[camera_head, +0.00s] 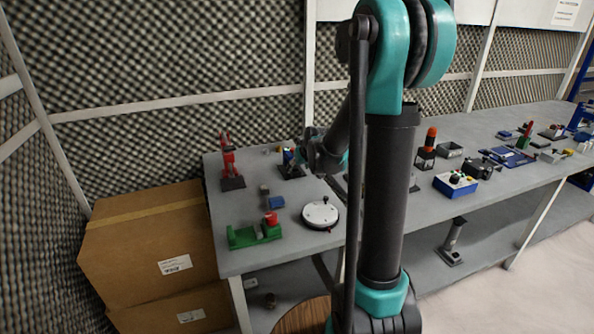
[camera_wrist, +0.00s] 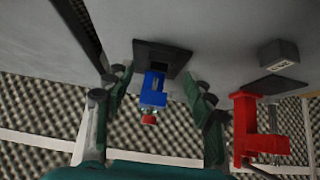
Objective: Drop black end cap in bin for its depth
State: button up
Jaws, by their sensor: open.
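My gripper (camera_wrist: 158,88) is open, with its two green fingers apart on either side of a blue device (camera_wrist: 152,92) with a red tip and a dark base. The device is beyond the fingers, and I see no contact. In the head view my gripper (camera_head: 305,158) hangs over the far left of the grey bench, partly hidden by my arm. The blue device (camera_head: 290,165) stands at the gripper there. I cannot pick out the black end cap with certainty. Open grey trays (camera_head: 449,150) stand right of my arm; I cannot tell which is the depth bin.
A red stand (camera_head: 229,165) is left of my gripper. A green vise-like device (camera_head: 255,233), a round white-topped disc (camera_head: 320,213), a blue block (camera_head: 276,202) and a grey block (camera_wrist: 278,53) are nearby. Several devices crowd the right bench. Cardboard boxes (camera_head: 150,240) stand at the left.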

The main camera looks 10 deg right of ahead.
jog(key=v, duration=0.7)
jog(key=shift+s+r, duration=0.2)
